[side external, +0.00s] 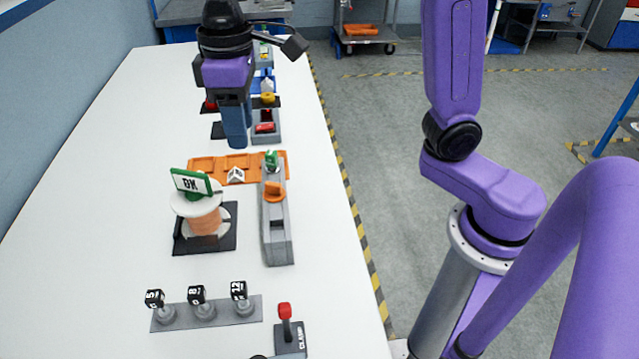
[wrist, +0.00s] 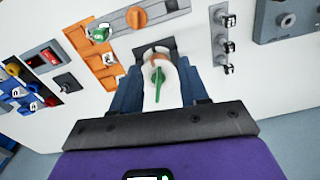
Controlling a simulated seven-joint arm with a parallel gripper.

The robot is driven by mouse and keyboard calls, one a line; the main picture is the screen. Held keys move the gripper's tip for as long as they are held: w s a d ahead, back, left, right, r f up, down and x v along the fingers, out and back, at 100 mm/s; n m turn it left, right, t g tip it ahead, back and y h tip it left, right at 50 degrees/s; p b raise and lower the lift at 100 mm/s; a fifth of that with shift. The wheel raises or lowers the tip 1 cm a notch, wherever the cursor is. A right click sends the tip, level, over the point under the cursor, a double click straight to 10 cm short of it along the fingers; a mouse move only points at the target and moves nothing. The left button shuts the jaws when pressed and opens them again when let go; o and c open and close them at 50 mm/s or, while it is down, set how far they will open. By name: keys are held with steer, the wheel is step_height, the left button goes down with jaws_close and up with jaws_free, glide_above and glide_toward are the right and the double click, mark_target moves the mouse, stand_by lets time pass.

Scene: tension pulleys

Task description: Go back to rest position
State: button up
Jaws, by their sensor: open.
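My gripper (side external: 236,140) hangs above the white table, behind the spool in the side view, with its blue fingers pointing down. In the wrist view its two fingers (wrist: 158,82) are apart, with nothing held between them. Below and beyond the fingers in that view stands the white and copper spool (wrist: 160,62) with a green sign (wrist: 157,82) on top. In the side view the spool (side external: 205,220) stands upright on a black base (side external: 228,238), and its green sign (side external: 191,182) reads "OK". My gripper appears clear of the spool.
A grey fixture (side external: 277,235) with an orange knob (side external: 274,192) stands right of the spool. An orange tray (side external: 208,167) lies behind. A grey strip (side external: 182,318) with labelled knobs and a red-topped lever (side external: 285,312) are nearest. Several devices sit behind my gripper. The table's left side is clear.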

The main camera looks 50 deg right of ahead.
steer(key=s+d+f+n, duration=0.2)
steer(key=s+d+f, duration=0.3)
steer(key=s+d, duration=0.3)
steer(key=s+d+f+n, duration=0.3)
steer(key=s+d, duration=0.4)
steer(key=s, duration=0.5)
steer(key=shift+s+d+f, duration=0.3)
steer(key=shift+d+f, duration=0.1)
steer(key=shift+f, duration=0.5)
stand_by(0.4)
